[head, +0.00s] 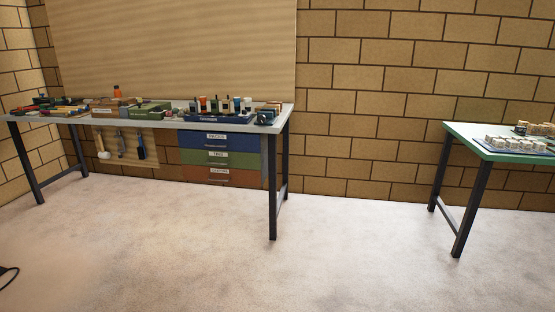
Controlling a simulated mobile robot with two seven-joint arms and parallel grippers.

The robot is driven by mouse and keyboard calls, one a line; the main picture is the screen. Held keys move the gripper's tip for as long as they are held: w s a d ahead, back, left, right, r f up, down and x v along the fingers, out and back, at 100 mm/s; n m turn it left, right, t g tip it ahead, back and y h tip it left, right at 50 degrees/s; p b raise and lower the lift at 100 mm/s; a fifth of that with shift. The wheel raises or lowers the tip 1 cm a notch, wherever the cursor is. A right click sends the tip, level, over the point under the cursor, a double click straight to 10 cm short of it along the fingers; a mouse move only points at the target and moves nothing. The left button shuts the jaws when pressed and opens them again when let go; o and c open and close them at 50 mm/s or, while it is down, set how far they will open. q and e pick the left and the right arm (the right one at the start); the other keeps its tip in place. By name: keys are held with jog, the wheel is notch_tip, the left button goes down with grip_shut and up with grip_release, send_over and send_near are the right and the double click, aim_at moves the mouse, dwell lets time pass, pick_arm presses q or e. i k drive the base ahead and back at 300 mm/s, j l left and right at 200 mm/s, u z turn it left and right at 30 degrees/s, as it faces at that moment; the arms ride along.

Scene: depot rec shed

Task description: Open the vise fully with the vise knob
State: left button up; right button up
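A workbench (180,123) with a grey top and dark legs stands against the wall at the left and centre. A small dark block-like thing (265,118) sits at the front right corner of its top. It may be the vise, but it is too small to tell; I cannot make out its knob or how far its jaws are apart. Neither of my grippers shows in the head view.
Tools, boxes and bottles crowd the bench top. Blue, green and brown drawers (217,157) and hanging tools (121,145) are below it. A green-topped table (470,142) with a tray of blocks (515,146) stands right. The floor (330,250) between is clear.

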aim_at(261, 119)
jog(key=i+u, duration=0.1)
jog(key=i, duration=0.5)
jog(key=i+l+u, duration=0.1)
jog(key=i, duration=0.55)
jog(key=i+l+u, duration=0.2)
jog(key=u, duration=0.25)
jog(key=i+l+u, duration=0.3)
jog(key=u, duration=0.15)
jog(key=i+l+u, duration=0.1)
jog(key=i+l, duration=0.25)
jog(key=i+l+u, duration=0.1)
jog(key=i+l, duration=0.2)
jog(key=l, duration=0.25)
